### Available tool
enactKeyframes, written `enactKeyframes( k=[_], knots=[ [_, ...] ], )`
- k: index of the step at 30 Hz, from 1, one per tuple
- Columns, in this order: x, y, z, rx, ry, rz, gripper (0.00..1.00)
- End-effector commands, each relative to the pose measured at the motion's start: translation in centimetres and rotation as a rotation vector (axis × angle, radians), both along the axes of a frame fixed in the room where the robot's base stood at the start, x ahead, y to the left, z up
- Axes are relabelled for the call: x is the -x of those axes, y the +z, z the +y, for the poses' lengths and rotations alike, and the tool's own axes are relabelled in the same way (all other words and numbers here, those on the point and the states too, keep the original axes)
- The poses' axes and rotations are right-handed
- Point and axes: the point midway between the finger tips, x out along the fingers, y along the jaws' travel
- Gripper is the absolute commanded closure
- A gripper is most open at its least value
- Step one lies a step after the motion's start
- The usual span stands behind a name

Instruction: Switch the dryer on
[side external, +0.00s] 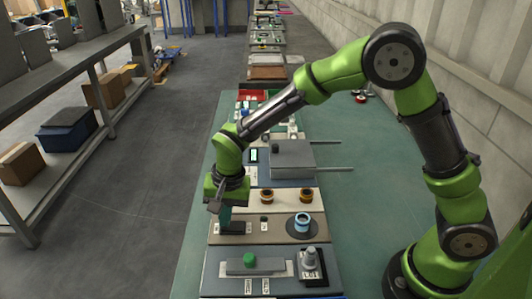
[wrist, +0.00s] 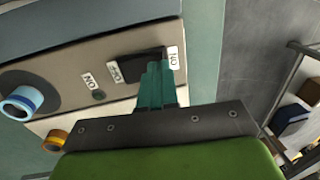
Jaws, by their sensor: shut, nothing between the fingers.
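A beige panel (side external: 262,229) carries a black switch (side external: 238,227) at its left end. In the wrist view the black switch (wrist: 136,62) lies between an OFF label (wrist: 113,72) and an ON label (wrist: 174,58). My gripper (side external: 225,224) is shut and empty, pointing down at the switch. In the wrist view its teal fingertips (wrist: 156,68) overlap the switch near its ON end and hide part of it. I cannot tell whether they touch it. No marking that I can read names the dryer.
A blue-ringed knob (side external: 302,222) stands on the same panel. The panel behind has two orange-ringed knobs (side external: 267,196). In front, another panel has a green knob (side external: 249,259) and a grey knob (side external: 310,257). A grey box (side external: 292,158) with protruding rods stands farther back.

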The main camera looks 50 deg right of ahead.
Motion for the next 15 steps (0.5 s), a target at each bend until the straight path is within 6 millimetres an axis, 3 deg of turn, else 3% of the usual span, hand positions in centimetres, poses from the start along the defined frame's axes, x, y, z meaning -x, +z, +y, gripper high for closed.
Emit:
enactKeyframes(
  k=[15],
  knots=[
    [-0.12,-0.57,0.12,0.001,-0.001,0.002,1.0]
  ],
)
